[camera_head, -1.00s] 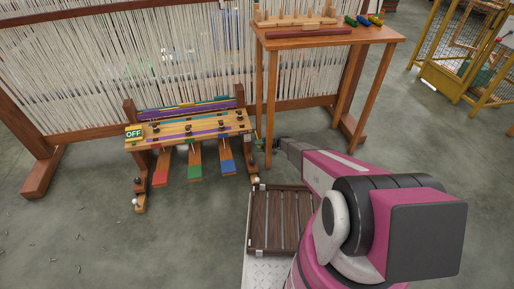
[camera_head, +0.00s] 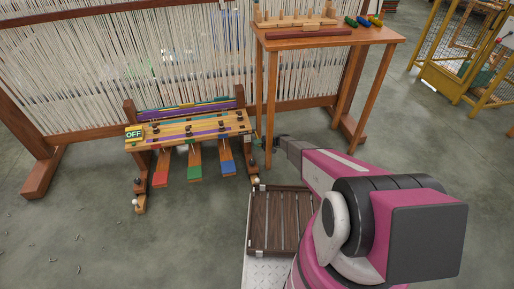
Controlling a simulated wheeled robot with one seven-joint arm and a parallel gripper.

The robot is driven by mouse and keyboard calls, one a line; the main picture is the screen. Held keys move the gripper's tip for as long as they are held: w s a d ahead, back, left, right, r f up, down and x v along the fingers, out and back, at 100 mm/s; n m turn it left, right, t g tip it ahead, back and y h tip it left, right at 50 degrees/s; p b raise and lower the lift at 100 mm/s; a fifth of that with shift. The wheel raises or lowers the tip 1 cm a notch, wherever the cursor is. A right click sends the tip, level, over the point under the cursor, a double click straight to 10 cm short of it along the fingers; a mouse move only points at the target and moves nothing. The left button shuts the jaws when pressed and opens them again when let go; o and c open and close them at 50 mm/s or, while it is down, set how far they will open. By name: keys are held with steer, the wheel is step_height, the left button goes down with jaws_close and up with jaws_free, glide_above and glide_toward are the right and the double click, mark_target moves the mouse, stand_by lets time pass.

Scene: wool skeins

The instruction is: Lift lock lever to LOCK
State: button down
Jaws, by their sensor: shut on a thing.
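A low wooden pedal frame (camera_head: 196,126) stands in front of the large loom. A sign reading OFF (camera_head: 134,132) sits at its left end. My gripper (camera_head: 271,146) is at the frame's right end, beside the table leg, with my arm reaching in from the right. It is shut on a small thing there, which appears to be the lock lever. The lever is too small and covered to make out clearly, and its angle cannot be told. No LOCK marking is readable.
Red (camera_head: 161,169), green (camera_head: 195,170) and blue (camera_head: 228,167) pedals hang under the frame. A wooden table (camera_head: 385,38) with pegs and coloured skeins stands close behind my gripper. A slatted dark crate (camera_head: 251,230) lies below my arm.

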steer(key=c, duration=0.8)
jaws_free()
steer(key=shift+w, duration=0.1)
steer(key=shift+v, duration=5.35)
steer(key=shift+r, duration=0.15)
